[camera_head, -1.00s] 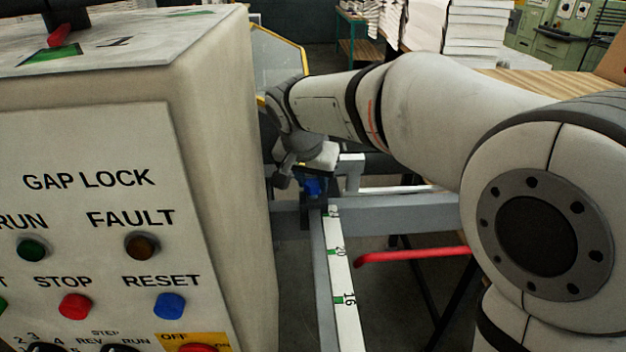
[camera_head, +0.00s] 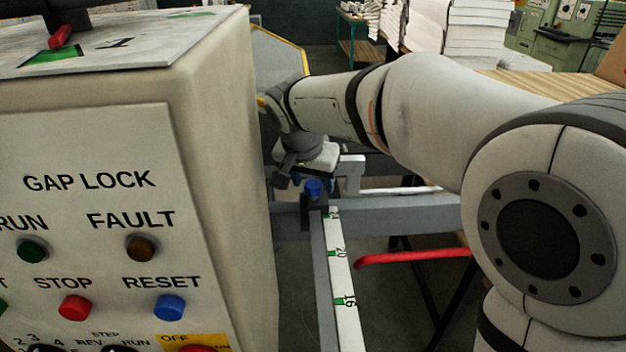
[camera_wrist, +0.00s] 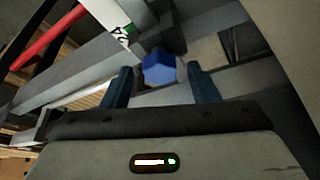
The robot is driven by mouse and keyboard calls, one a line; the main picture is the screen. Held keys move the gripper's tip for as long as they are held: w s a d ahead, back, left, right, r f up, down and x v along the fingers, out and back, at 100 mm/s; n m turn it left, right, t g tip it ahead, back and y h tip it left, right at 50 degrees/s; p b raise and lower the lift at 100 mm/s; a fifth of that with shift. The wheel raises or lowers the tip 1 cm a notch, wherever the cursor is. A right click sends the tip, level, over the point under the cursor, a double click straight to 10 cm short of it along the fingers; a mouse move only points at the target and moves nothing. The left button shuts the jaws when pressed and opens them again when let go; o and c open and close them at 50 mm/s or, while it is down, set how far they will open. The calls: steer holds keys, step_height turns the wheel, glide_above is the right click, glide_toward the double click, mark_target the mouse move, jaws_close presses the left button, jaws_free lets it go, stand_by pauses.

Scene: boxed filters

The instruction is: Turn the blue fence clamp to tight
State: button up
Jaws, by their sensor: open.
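The blue fence clamp (camera_head: 313,187) is a small blue knob on a dark block at the far end of the white scale, near 24. In the wrist view the blue clamp (camera_wrist: 159,69) shows a faceted top and sits just beyond my fingertips, roughly between their lines. My gripper (camera_wrist: 162,84) is open, with one dark blue finger on each side and nothing held. In the head view my gripper is mostly hidden behind my wrist, just behind and above the clamp. I cannot tell from its shape whether the clamp is tight.
A white scale (camera_head: 342,287) with green marks runs along a grey rail toward the front. A control cabinet (camera_head: 222,170) stands close on the left. A red bar (camera_head: 415,257) sticks out right of the scale. A grey crossbeam (camera_head: 410,215) runs behind it.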

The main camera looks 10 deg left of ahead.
steer(key=v, duration=0.7)
steer(key=shift+r+p, duration=0.25)
steer(key=shift+p, duration=0.05)
steer(key=shift+s, duration=0.15)
